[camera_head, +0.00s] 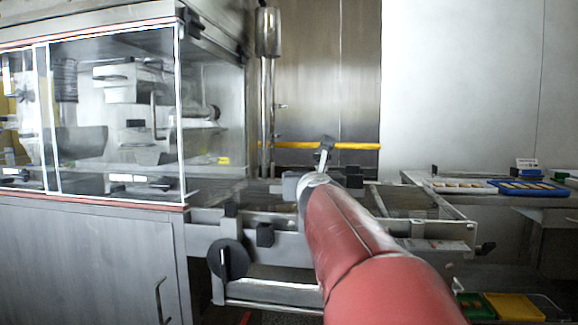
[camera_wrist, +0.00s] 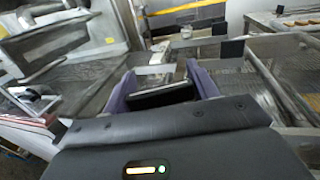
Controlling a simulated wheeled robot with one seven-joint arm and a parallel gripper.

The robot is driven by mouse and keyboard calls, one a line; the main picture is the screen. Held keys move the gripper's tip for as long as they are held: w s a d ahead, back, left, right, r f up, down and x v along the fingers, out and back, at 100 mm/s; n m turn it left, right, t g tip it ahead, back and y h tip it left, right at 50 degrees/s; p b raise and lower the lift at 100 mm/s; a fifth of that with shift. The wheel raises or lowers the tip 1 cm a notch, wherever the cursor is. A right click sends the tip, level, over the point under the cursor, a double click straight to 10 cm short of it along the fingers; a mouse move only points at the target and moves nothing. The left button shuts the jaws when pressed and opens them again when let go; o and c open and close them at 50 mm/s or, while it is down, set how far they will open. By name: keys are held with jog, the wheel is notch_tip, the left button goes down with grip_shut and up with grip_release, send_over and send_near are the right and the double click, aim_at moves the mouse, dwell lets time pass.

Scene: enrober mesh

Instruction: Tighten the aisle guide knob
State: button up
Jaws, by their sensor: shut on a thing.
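In the wrist view my gripper (camera_wrist: 161,78) has its two purple fingers around a dark bar-shaped piece (camera_wrist: 160,96), which I take to be the aisle guide knob. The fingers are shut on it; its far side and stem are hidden. A pale metal bracket (camera_wrist: 158,62) lies just beyond the fingertips. In the head view my red arm reaches over the conveyor frame (camera_head: 415,228) and hides most of the knob area. How far the knob is turned cannot be told.
A glass-fronted machine (camera_head: 120,120) stands at the left, with a black handwheel (camera_head: 228,258) below its outlet. A yellow bar (camera_head: 350,146) runs behind the conveyor. A side table at the right holds a blue tray (camera_head: 528,188). A yellow bin (camera_head: 515,307) sits low at the right.

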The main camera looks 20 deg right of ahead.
jog(key=shift+d+r+m+g+h, duration=0.15)
jog(key=shift+m+g+h, duration=0.15)
jog(key=shift+m+h, duration=0.45)
jog(key=shift+s+r+m+g+h, duration=0.15)
jog(key=shift+m+g+h, duration=0.35)
jog(key=shift+h, duration=0.55)
jog(key=shift+d+f+b, duration=0.1)
jog(key=shift+f+b, duration=0.35)
jog(key=shift+f, duration=0.05)
dwell(2.4)
jog(key=o, duration=1)
jog(key=shift+r, duration=0.1)
jog(key=shift+c, duration=0.2)
jog(key=shift+s+a+r, duration=0.1)
jog(key=shift+s+a, duration=0.25)
jog(key=v, duration=0.7)
